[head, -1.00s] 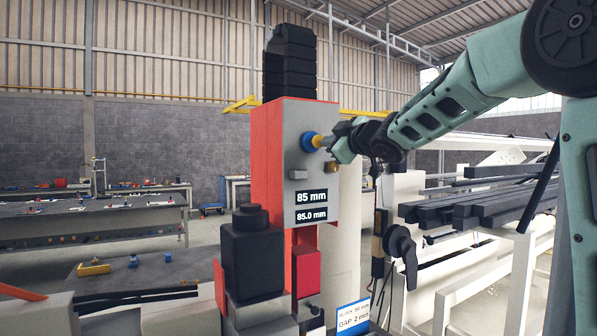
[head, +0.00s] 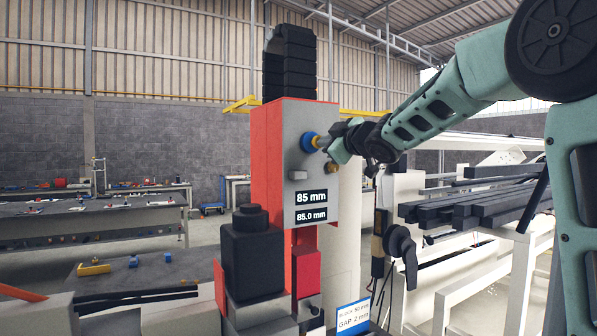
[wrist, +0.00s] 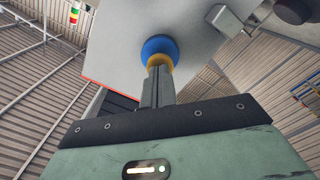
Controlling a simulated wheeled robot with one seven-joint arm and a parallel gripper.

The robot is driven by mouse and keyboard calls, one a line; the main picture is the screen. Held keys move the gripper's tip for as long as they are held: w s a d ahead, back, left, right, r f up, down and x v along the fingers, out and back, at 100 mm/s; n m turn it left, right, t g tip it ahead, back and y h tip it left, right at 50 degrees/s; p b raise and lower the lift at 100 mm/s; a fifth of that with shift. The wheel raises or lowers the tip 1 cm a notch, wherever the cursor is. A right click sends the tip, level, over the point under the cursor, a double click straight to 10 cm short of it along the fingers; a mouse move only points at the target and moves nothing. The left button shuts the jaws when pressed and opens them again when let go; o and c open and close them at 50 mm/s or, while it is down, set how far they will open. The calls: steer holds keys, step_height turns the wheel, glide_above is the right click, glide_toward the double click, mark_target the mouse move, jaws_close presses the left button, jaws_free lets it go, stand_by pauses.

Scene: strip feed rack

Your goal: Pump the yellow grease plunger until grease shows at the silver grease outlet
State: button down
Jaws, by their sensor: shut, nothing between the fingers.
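The yellow grease plunger (head: 321,143) stands out from a blue round collar (head: 308,142) on the grey face of the red-sided housing. In the wrist view the yellow plunger (wrist: 160,61) shows in front of the blue collar (wrist: 159,46). My gripper (head: 326,143) is shut and empty, with its fingertips at the plunger's outer end, seemingly touching it. In the wrist view my gripper (wrist: 160,72) hides part of the plunger. A small silver block, which looks like the grease outlet (head: 298,175), sits below the collar. I can make out no grease on it.
A display (head: 311,197) on the housing reads 85 mm and 85.0 mm. A small brass-coloured block (head: 328,168) is at the housing's right side. A black lever handle (head: 402,247) and a rack of dark bars (head: 470,205) stand to the right.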

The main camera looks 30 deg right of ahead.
steer(key=shift+w, duration=0.1)
steer(key=shift+w, duration=0.55)
steer(key=s, duration=0.4)
stand_by(0.6)
stand_by(1.0)
